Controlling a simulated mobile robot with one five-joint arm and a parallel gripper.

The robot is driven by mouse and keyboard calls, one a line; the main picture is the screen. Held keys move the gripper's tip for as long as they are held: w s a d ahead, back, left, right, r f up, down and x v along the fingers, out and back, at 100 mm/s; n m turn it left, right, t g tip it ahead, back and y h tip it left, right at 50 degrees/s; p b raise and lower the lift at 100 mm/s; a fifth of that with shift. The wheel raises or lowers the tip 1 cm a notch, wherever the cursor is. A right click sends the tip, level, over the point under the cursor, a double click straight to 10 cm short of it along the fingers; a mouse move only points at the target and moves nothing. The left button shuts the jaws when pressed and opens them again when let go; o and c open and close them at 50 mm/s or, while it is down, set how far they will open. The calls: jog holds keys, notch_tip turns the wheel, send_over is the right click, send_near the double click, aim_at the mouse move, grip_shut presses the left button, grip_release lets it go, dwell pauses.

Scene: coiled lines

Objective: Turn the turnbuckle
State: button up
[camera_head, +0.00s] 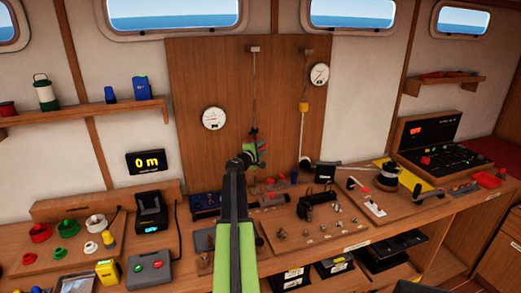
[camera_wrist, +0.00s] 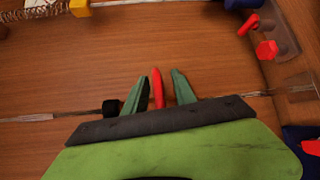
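The turnbuckle hangs on a thin line (camera_head: 254,85) against the wooden panel; its body is mostly hidden behind my gripper. In the wrist view, a black end piece (camera_wrist: 110,108) on the line shows left of my fingers. A red bar (camera_wrist: 157,88), seemingly the turnbuckle's handle, sticks out between the fingers. My gripper (camera_wrist: 158,92) is open, with one green finger on each side of the red bar and small gaps visible. In the head view, my gripper (camera_head: 262,148) is at the lower end of the line, in front of the panel.
A second line with a yellow block (camera_head: 303,107) and a round gauge (camera_head: 319,75) hang to the right. Another gauge (camera_head: 214,118) is to the left. Below, the bench holds a wooden board (camera_head: 325,232) with small fittings. The panel around the gripper is mostly bare.

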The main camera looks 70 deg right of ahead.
jog(key=shift+a, duration=0.1)
grip_shut()
jog(key=shift+a+m+g, duration=0.1)
jog(key=shift+m+g, duration=0.2)
jog(key=shift+g, duration=0.1)
jog(key=shift+w+a+m+g+y, duration=0.3)
jog(key=shift+m+g+y, duration=0.5)
jog(key=shift+m+g, duration=0.6)
jog(key=shift+w+a+m+g+y, duration=0.25)
jog(key=shift+m+g+y, duration=0.65)
jog(key=shift+g, duration=0.9)
jog(key=shift+w+a+m+g+y, duration=0.25)
jog(key=shift+m+g+y, duration=0.45)
jog(key=shift+m+g, duration=0.75)
jog(key=shift+s+a, duration=0.1)
